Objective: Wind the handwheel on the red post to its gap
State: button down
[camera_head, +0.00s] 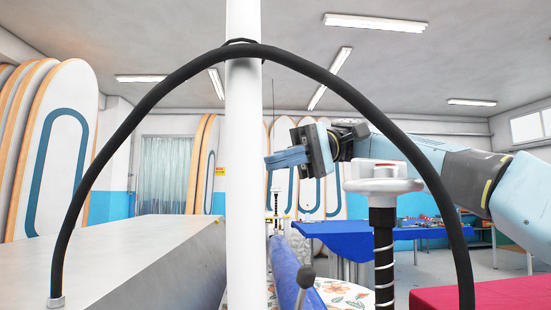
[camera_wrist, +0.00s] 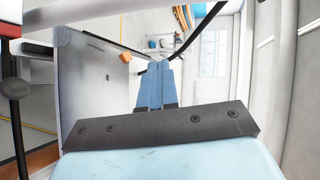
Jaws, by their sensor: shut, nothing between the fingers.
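My gripper (camera_head: 270,159) is at mid-height, right of the white pole, with its blue fingers pointing left. In the wrist view, the fingers (camera_wrist: 157,66) are together, with nothing between them. I cannot make out a red post with a handwheel for certain. A white round head (camera_head: 381,186) with small red marks tops a dark post with a pale spiral (camera_head: 384,255), right of my gripper. I cannot tell whether this is the handwheel; no gap shows on it. My gripper appears apart from it.
A white pole (camera_head: 243,180) and a black arched hose (camera_head: 130,125) cross the near view. A grey-white box (camera_head: 140,255) fills the lower left. A blue-covered table (camera_head: 345,240) stands behind; a red-covered surface (camera_head: 490,296) is lower right. Surfboards (camera_head: 62,150) line the wall.

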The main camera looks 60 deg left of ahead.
jog(key=shift+a+r, duration=0.25)
jog(key=shift+a, duration=0.6)
jog(key=s+d+r+n+t+y, duration=0.35)
jog(key=d+n+t, duration=0.2)
jog(key=d, duration=0.45)
jog(key=w+d+r+n+t+y, duration=0.2)
jog(key=w+d+n, duration=0.15)
jog(key=d, duration=0.65)
jog(key=w+d+r+n+t+y, duration=0.25)
jog(key=d+n, duration=0.25)
jog(key=d, duration=0.5)
send_near(361, 178)
jog(key=shift+x, duration=2.75)
